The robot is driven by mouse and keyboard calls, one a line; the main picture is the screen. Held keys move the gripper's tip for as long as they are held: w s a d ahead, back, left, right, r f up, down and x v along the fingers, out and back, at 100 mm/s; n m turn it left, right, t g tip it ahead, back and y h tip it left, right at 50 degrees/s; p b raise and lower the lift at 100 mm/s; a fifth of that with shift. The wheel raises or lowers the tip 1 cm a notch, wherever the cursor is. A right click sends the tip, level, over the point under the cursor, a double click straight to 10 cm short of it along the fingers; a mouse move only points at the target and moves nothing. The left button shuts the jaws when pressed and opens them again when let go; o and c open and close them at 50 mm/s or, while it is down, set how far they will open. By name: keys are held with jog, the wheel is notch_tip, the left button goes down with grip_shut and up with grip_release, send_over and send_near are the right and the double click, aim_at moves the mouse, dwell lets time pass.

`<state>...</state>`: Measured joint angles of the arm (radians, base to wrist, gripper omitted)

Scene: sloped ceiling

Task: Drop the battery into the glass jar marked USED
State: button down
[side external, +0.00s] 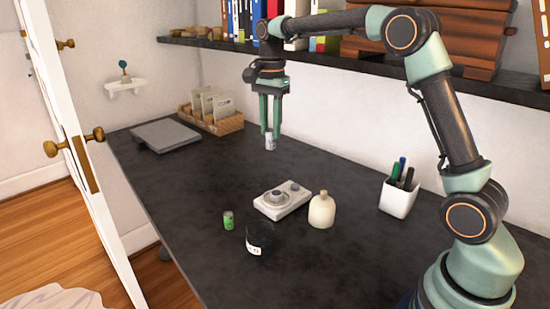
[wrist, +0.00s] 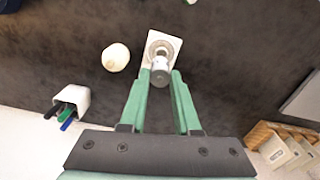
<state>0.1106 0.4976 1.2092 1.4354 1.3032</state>
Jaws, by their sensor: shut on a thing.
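My gripper (side external: 271,133) points down above the back half of the dark table and is shut on a small pale grey cylinder, which looks like a battery (side external: 270,142). The battery hangs upright, clear of the table, and shows between the fingertips in the wrist view (wrist: 160,73). The glass jar (side external: 260,239) is dark and clear, with a white label too small to read surely. It stands near the front of the table, in front of and apart from my gripper. A small green cylinder (side external: 228,220) stands to its left.
A white device with a round dial (side external: 282,200) and a cream bottle (side external: 321,210) stand behind the jar. A white pen cup (side external: 398,196) is at the right. A loaded shelf (side external: 340,54) overhangs the back.

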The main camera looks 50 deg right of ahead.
jog(key=s+a+f, duration=0.5)
jog(key=s+a, duration=0.2)
jog(key=a, duration=0.3)
notch_tip(320, 180, down, 6)
jog(key=shift+s+d, duration=0.2)
jog(key=c, duration=0.5)
grip_release()
jog(key=shift+c, duration=0.2)
notch_tip(320, 180, up, 12)
